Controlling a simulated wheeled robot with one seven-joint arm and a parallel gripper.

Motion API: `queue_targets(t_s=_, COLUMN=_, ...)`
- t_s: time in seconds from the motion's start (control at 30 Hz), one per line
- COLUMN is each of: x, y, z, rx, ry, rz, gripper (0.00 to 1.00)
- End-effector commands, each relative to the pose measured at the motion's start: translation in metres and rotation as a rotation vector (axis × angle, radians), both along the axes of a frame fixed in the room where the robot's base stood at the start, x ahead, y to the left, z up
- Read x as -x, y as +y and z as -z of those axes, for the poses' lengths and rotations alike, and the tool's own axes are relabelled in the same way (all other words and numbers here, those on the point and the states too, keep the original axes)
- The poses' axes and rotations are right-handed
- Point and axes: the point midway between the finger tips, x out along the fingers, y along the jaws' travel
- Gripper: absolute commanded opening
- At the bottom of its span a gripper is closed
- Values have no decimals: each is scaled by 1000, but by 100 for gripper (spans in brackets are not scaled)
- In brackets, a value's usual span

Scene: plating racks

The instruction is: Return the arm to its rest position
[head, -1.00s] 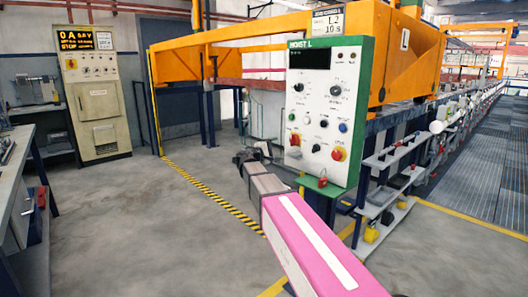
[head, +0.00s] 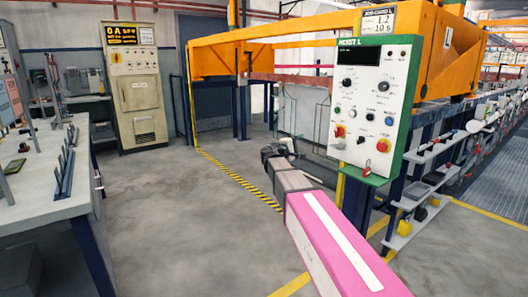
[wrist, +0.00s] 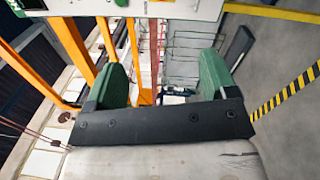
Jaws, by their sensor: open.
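My arm, with its pink link (head: 325,245), stretches from the bottom right up toward the hoist control panel (head: 404,108) in the head view. The dark wrist end lies just left of and below the panel; the fingers cannot be made out there. In the wrist view my gripper (wrist: 163,72) shows two green fingers set wide apart with nothing between them. The lower edge of the white panel (wrist: 180,8) shows at the top of that view, beyond the fingertips.
A workbench (head: 40,196) with racks stands at the left. A rectifier cabinet (head: 140,95) stands at the back. The orange hoist frame (head: 445,60) and a shelf with bottles (head: 425,195) are on the right. Open floor (head: 190,220) lies between.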

Motion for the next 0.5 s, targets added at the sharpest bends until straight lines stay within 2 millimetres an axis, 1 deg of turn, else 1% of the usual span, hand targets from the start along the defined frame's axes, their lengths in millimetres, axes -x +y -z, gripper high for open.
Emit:
queue_targets(t_s=0.03, x=4, y=-4, z=7, rx=-19, ry=7, rz=5, gripper=78)
queue_targets(t_s=0.27, x=18, y=-19, z=39, rx=-117, ry=38, rz=24, gripper=78)
queue_targets(t_s=0.37, x=26, y=-26, z=56, rx=-175, ry=55, rz=37, gripper=78)
queue_targets(t_s=0.47, x=38, y=-36, z=80, rx=-249, ry=77, rz=56, gripper=78)
queue_targets(t_s=0.5, x=43, y=-40, z=90, rx=-284, ry=86, rz=64, gripper=78)
